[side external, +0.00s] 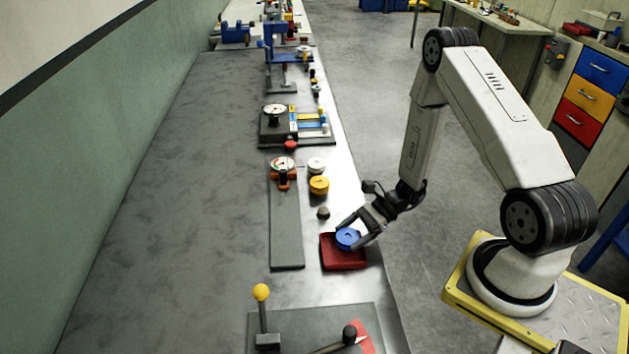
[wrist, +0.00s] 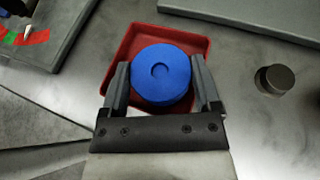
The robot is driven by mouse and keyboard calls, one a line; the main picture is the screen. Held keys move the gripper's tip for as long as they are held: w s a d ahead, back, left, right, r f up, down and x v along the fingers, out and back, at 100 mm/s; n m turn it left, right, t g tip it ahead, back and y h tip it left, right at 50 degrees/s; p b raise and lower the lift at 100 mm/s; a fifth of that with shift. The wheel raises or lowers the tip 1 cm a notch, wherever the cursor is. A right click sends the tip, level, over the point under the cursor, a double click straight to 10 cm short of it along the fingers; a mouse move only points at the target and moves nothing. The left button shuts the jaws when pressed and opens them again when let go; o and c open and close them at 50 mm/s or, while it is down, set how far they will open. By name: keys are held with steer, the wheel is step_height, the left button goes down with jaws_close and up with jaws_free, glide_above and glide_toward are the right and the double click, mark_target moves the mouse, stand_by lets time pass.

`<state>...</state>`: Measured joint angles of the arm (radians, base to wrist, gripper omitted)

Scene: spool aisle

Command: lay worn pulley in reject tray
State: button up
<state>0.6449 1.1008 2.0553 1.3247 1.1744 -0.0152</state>
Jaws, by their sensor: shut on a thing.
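A blue round pulley (side external: 348,238) is between the fingers of my gripper (side external: 361,232). In the wrist view, the same blue pulley (wrist: 161,75) has a small round dimple at its centre, and my gripper (wrist: 163,88) is shut on its two sides. The red reject tray (side external: 343,265) lies under the pulley on the bench. In the wrist view, the tray's rim (wrist: 128,42) shows around the pulley's far and left sides. The pulley is over the tray's inside; whether it touches the tray floor is hidden.
A dark round knob (wrist: 276,78) stands right of the tray in the wrist view; it also shows behind the tray in the side view (side external: 323,213). A yellow pulley (side external: 319,185) and a white one (side external: 316,165) sit farther back. A yellow-knobbed lever (side external: 261,293) stands in front.

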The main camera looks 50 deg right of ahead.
steer(key=o, duration=1.1)
steer(key=shift+c, duration=0.2)
steer(key=shift+d, duration=0.1)
steer(key=shift+v, duration=3.85)
steer(key=shift+r, duration=0.15)
